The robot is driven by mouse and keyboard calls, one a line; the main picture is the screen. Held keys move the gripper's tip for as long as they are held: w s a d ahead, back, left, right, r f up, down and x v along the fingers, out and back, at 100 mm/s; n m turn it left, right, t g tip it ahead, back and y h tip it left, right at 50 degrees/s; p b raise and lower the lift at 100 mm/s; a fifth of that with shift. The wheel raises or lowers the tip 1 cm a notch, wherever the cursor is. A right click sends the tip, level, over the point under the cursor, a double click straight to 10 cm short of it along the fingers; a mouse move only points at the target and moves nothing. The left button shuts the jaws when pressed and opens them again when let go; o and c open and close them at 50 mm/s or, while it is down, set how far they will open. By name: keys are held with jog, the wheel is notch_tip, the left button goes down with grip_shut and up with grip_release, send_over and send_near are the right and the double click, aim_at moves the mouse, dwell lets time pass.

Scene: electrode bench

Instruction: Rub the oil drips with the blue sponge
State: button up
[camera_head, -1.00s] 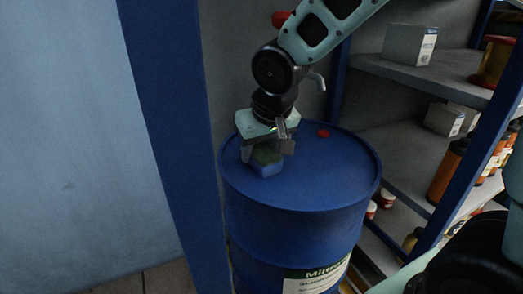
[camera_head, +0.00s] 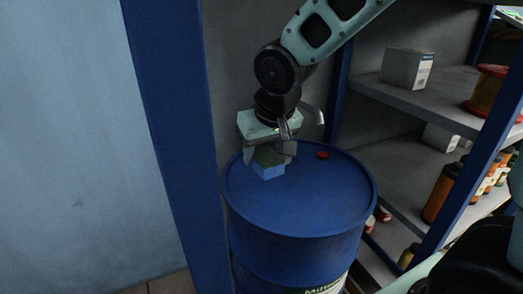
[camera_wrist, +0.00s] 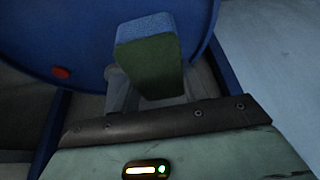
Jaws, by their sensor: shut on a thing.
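My gripper (camera_head: 270,157) is shut on the blue sponge (camera_head: 268,170), a block with a blue body and a green face. In the wrist view the sponge (camera_wrist: 150,62) sits between the fingers, its green face toward the camera. It is over the back-left part of the top of a blue drum (camera_head: 315,205). I cannot tell whether the sponge touches the drum top or hangs just above it. No oil drips can be made out on the dark drum top; any under the sponge are hidden.
A red cap (camera_head: 322,155) sits on the drum top, right of the sponge. Shelves with a grey box (camera_head: 407,68), orange bottles (camera_head: 441,193) and other containers stand at right. A blue post (camera_head: 178,150) stands close at left. The front of the drum top is clear.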

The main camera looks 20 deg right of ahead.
notch_tip(320, 180, up, 3)
jog(key=p, duration=0.3)
dwell(0.7)
